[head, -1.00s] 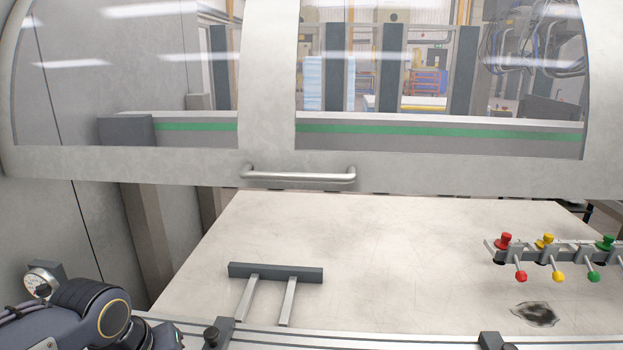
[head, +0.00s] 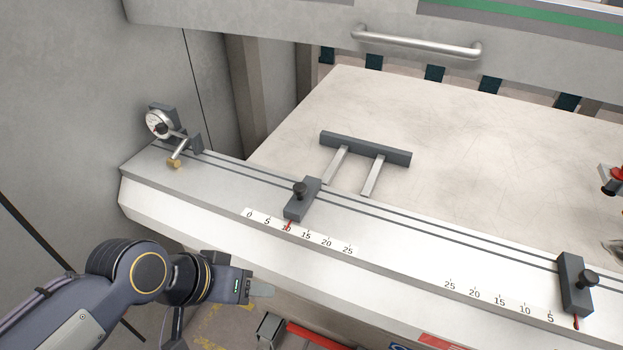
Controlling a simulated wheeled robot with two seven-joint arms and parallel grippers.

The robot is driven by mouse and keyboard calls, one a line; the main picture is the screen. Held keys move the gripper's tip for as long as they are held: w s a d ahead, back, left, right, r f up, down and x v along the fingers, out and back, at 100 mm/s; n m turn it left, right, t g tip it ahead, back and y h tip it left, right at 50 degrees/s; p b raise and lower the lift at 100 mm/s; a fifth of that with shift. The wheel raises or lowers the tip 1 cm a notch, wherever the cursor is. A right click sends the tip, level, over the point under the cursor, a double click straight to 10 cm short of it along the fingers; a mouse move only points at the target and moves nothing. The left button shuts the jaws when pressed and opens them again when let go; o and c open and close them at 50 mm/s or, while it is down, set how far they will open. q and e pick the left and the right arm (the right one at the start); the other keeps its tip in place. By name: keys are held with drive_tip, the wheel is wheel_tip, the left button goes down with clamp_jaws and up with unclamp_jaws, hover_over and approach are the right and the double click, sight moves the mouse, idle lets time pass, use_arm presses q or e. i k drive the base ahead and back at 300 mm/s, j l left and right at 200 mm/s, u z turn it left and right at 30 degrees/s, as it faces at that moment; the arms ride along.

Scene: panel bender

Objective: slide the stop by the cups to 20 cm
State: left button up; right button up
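Two dark sliding stops sit on the grey front rail. The left stop (head: 302,199), near a dial gauge, has a black knob, and its red pointer is at about 10 on its scale (head: 297,233). The right stop (head: 574,284) also has a black knob; its red pointer is just right of the 5 on its scale (head: 500,302), which runs 25 to 5 from left to right. No cups are clearly in view, so I cannot tell which stop is by them. My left gripper (head: 262,290) is below the rail, apart from both stops; its finger opening is unclear. My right gripper is not in view.
A dial gauge (head: 160,123) stands at the rail's left end. A dark bar on two arms (head: 365,148) lies on the pale table (head: 480,150). A red knob (head: 617,173) shows at the right edge. A handle (head: 415,42) hangs above.

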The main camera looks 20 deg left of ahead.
sight(575, 282)
drive_tip(key=z, duration=1.3)
drive_tip(key=i+l+u, duration=0.1)
drive_tip(key=u, duration=0.3)
drive_tip(key=l+u, duration=0.45)
drive_tip(key=i+l+u, duration=0.1)
drive_tip(key=u, duration=0.3)
drive_tip(key=k+l, duration=0.05)
